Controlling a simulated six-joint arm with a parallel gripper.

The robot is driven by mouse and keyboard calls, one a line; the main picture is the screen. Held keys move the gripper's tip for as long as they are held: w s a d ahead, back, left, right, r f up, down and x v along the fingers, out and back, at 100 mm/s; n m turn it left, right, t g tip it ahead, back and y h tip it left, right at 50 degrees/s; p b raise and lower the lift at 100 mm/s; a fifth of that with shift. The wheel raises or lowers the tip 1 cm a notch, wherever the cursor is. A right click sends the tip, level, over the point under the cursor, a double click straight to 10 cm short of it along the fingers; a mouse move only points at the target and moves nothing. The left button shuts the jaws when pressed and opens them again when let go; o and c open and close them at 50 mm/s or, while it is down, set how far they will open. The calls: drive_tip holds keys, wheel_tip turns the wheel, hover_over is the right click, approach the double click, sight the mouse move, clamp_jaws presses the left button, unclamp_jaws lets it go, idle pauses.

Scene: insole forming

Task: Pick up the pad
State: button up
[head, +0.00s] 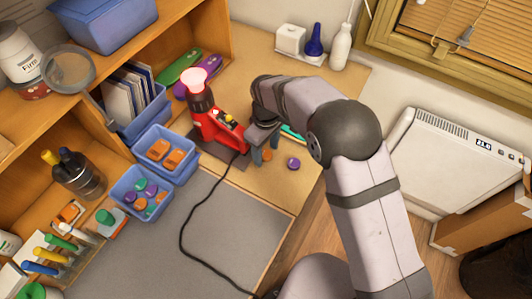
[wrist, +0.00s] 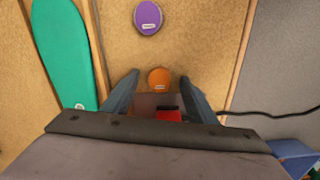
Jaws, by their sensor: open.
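Two small pads lie on the wooden tabletop. The orange round pad (wrist: 159,78) lies between the two fingertips of my gripper (wrist: 160,86) in the wrist view. In the head view the orange pad (head: 267,154) shows beside the fingers (head: 263,150). The purple oval pad (wrist: 148,18) lies apart, beyond the fingertips; it also shows in the head view (head: 293,163). My gripper is open, points down and holds nothing. I cannot tell its exact height above the orange pad.
A green insole (wrist: 62,50) lies beside the pads. A red heat device (head: 218,130) with a glowing top stands close to my gripper, its black cable crossing the grey mat (head: 225,225). Blue bins (head: 145,195) hold more pads. The tabletop around the purple pad is clear.

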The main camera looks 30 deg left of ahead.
sight(266, 154)
drive_tip(key=c, duration=1.2)
drive_tip(key=shift+o, duration=0.2)
drive_tip(key=shift+r, duration=0.1)
drive_tip(key=s+a+r+y, duration=0.1)
drive_tip(key=s+a+r, duration=0.1)
drive_tip(key=r, duration=0.7)
drive_tip(key=s+a+r+t+y+b, duration=0.1)
drive_tip(key=s+a+r, duration=0.2)
drive_tip(key=r, duration=0.7)
drive_tip(key=s+a+r+t+y+b, duration=0.1)
drive_tip(key=a+r, duration=0.4)
drive_tip(key=r, duration=0.5)
drive_tip(key=shift+s+a+r+y, duration=0.25)
drive_tip(key=shift+s+y, duration=0.35)
drive_tip(key=shift+s, duration=0.15)
drive_tip(key=shift+t, duration=0.4)
